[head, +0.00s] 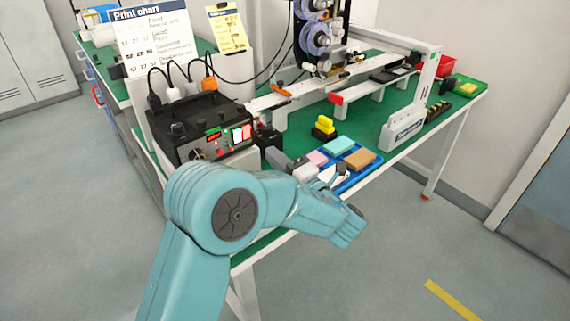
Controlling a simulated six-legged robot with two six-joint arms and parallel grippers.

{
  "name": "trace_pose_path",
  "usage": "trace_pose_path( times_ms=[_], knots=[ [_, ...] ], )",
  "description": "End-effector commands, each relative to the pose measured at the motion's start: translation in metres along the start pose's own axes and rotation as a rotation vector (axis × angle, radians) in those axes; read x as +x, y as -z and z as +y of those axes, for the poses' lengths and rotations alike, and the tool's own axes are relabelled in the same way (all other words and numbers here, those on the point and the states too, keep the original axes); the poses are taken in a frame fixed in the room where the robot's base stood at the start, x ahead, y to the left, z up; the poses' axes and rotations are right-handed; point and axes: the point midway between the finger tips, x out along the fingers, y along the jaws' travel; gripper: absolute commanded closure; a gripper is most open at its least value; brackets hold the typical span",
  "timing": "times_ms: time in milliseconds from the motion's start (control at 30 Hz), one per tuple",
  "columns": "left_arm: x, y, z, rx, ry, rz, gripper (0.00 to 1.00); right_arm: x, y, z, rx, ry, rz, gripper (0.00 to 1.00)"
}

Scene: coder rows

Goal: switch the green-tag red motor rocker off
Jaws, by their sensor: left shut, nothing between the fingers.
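The black control box (205,118) stands at the left end of the bench, with a lit red display (213,136) on its front. A red and white rocker group (242,133) is at the right of that front. The rockers are small here; I cannot tell their positions or which one has the green tag. My left arm reaches in from the bottom, and its left gripper (271,153) is shut and empty, pointing left beside the box's right side. It looks apart from the rockers, but I cannot tell how far. The right gripper is out of view.
A blue tray (345,183) with coloured blocks lies right of the gripper. A yellow and black part (324,126) stands behind it. A printer machine (322,40) and white rail are at the back.

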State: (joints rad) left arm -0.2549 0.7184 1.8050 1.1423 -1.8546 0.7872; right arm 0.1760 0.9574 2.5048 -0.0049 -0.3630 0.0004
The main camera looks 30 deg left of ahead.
Motion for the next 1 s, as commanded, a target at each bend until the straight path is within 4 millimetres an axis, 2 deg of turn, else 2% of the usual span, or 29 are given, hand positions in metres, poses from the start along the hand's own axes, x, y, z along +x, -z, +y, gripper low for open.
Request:
trace_pose_path(
  times_ms=[33,200,400,567,867,1000],
  knots=[
    [0.013,0.001,0.001,0.000,0.000,0.005,1.00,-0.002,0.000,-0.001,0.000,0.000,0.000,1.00],
    [0.048,0.001,0.001,-0.001,-0.001,0.004,1.00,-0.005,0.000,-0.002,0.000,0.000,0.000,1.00],
    [0.073,0.001,0.000,0.000,-0.001,0.002,1.00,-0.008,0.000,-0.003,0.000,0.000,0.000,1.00],
    [0.080,0.000,0.000,0.000,-0.001,0.000,1.00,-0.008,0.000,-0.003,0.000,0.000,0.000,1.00],
    [0.080,0.000,0.000,-0.001,0.001,0.000,1.00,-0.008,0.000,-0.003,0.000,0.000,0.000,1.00],
    [0.088,0.001,0.007,-0.005,0.086,0.003,1.00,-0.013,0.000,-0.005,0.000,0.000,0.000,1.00]
  ],
)
